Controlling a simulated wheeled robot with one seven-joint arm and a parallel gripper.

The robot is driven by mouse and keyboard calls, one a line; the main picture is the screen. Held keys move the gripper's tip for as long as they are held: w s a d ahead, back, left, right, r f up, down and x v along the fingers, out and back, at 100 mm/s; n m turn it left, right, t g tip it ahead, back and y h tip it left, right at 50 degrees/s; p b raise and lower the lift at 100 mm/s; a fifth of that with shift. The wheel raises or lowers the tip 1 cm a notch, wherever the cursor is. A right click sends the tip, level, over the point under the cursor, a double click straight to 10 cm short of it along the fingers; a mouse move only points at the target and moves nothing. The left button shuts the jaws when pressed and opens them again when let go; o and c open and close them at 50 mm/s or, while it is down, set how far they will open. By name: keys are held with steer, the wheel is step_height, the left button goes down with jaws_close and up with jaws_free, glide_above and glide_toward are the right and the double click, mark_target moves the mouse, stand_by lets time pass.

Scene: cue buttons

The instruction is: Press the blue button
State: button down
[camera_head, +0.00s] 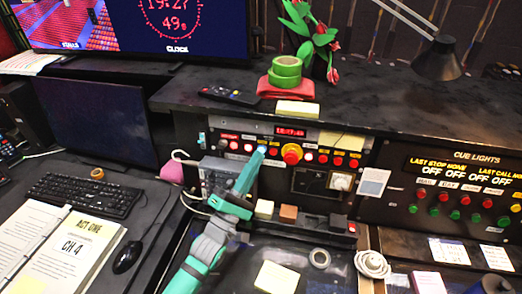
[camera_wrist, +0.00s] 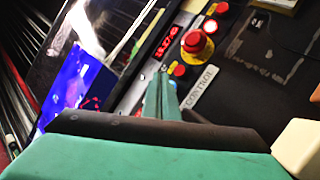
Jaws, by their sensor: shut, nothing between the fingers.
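My gripper (camera_head: 259,157) is shut and empty, with its green fingers reaching up to the button row on the control panel (camera_head: 277,129). In the wrist view the closed fingers (camera_wrist: 161,84) point at the panel beside the red mushroom button. A small light-blue patch (camera_head: 262,149) shows right at the fingertips in the head view, left of the mushroom button. It may be the blue button, mostly hidden by the fingers. I cannot tell whether the fingers touch it.
A large red mushroom button (camera_head: 291,153) on a yellow base is just right of my fingers. Smaller red buttons (camera_head: 323,158) line the panel on both sides. A grey box (camera_head: 216,176) with cables sits left of my arm. The cue lights panel (camera_head: 460,190) is at right.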

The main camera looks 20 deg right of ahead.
steer(key=shift+w+d, duration=0.15)
steer(key=shift+w, duration=0.05)
stand_by(0.7)
steer(key=shift+w+d, duration=0.15)
steer(key=shift+w, duration=0.05)
steer(key=shift+w+d+f, duration=0.1)
steer(key=shift+w+d, duration=0.1)
steer(key=shift+w, duration=0.1)
stand_by(0.8)
stand_by(0.4)
steer(key=shift+s+a, duration=0.45)
steer(key=shift+s, duration=0.25)
steer(key=s+a, duration=0.2)
steer(key=s+r, duration=0.1)
steer(key=s, duration=0.1)
steer(key=shift+a, duration=0.4)
stand_by(0.6)
